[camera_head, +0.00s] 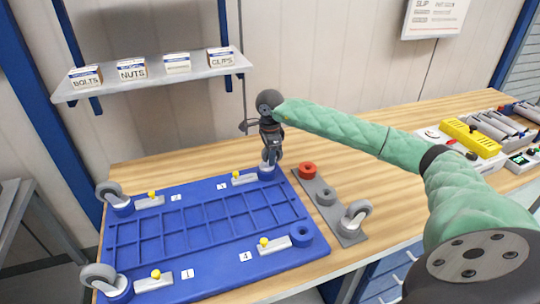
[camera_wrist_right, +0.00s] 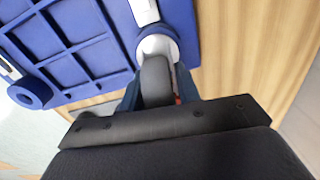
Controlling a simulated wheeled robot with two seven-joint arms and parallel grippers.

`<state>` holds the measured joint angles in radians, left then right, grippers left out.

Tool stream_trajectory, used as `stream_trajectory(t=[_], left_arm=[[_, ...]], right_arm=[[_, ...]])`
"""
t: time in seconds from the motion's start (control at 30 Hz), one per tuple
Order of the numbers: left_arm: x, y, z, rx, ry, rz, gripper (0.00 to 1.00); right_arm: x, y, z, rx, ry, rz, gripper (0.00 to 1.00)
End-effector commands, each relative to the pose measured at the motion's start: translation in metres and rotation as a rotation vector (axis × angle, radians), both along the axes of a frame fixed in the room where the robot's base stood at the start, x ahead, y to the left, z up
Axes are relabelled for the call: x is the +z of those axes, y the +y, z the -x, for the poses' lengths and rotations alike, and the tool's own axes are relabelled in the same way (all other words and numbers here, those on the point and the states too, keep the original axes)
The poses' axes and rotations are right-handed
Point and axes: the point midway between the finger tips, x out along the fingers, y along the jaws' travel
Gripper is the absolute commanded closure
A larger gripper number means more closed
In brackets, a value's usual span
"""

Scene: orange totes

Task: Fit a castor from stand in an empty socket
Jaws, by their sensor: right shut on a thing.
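The blue base (camera_head: 206,282) lies on the wooden table with a socket at each corner. Castors stand in its back-left socket (camera_head: 121,208) and its front-left socket (camera_head: 113,292). The front-right socket (camera_head: 301,235) is empty, and a blue ring shows in the right wrist view (camera_wrist_right: 32,93). My right gripper (camera_head: 271,148) is shut on a castor (camera_wrist_right: 156,76) at the back-right socket (camera_head: 266,172). The castor is upright there; whether it is fully seated I cannot tell. The grey stand (camera_head: 309,185) holds one castor (camera_head: 353,216) at its near end. My left gripper is not in view.
Latches with yellow knobs (camera_head: 264,242) sit beside the sockets. A shelf with labelled boxes (camera_head: 132,69) is at the back. Yellow and grey items (camera_head: 470,137) lie at the right.

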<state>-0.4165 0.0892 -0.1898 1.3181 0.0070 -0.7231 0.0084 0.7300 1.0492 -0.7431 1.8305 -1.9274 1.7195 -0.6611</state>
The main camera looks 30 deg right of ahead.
Motion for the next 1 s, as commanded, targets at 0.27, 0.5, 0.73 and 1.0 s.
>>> stream_trajectory(t=[0.27,0.5,0.73,1.0], left_arm=[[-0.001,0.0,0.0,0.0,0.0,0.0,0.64],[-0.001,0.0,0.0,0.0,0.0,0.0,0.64],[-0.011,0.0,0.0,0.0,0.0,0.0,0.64],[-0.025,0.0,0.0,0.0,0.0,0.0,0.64]], right_arm=[[0.0,0.0,0.0,0.0,-0.001,0.0,0.42],[-0.001,0.0,0.0,0.0,0.0,0.0,0.42],[0.016,0.0,-0.001,0.0,-0.003,0.0,0.42],[0.057,-0.001,-0.001,0.0,-0.004,0.0,0.42]])
